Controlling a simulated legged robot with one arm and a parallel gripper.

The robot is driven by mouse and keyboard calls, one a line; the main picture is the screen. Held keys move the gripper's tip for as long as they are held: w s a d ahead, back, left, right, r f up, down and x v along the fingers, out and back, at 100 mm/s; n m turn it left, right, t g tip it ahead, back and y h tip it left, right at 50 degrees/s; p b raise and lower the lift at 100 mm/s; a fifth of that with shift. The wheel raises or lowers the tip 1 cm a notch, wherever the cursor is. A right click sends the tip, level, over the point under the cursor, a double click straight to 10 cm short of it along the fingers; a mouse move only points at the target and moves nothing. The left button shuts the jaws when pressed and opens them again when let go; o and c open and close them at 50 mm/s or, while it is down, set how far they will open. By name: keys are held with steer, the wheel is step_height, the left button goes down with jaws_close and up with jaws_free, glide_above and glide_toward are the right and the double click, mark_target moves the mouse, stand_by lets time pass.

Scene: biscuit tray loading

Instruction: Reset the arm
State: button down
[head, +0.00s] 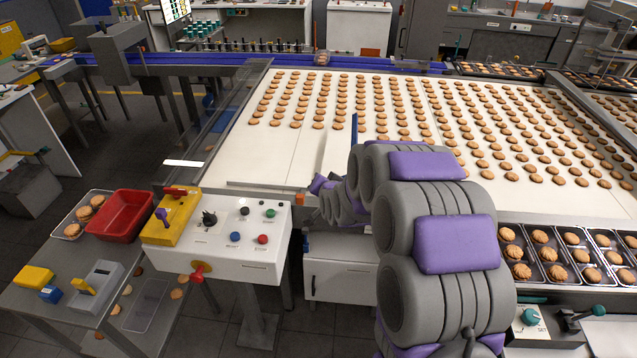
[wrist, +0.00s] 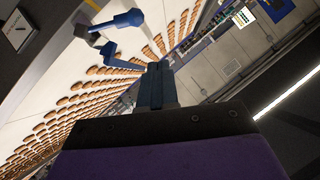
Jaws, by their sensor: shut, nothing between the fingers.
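My arm, grey with purple pads, reaches from the lower right of the head view toward the left front edge of the conveyor. Its far end is folded small near the belt edge, and the fingers are hard to make out there. In the wrist view my gripper (wrist: 153,72) shows as two dark fingers pressed together, with nothing between them. The white conveyor belt (head: 340,145) with rows of biscuits lies beyond the arm. It also shows tilted in the wrist view (wrist: 100,55).
A white control box (head: 215,255) with buttons and a yellow panel stands left of the arm. A red bin (head: 121,214) and a tray of biscuits sit on the grey side table (head: 60,315). Black trays (head: 560,283) with biscuits lie at the right. A blue lever shows in the wrist view (wrist: 128,20).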

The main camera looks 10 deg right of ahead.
steer(key=s+r+n+g+b, duration=0.1)
steer(key=s+g, duration=0.3)
steer(key=s, duration=1.3)
steer(key=s+d+r+n+g+b, duration=0.1)
steer(key=s+n+g, duration=0.2)
steer(key=s, duration=1.4)
steer(key=s+r+n+g+b, duration=0.2)
steer(key=s+g, duration=0.5)
steer(key=s, duration=0.9)
steer(key=shift+s+d+n+h, duration=0.15)
steer(key=shift+s+n+h, duration=0.15)
steer(key=shift+s, duration=0.1)
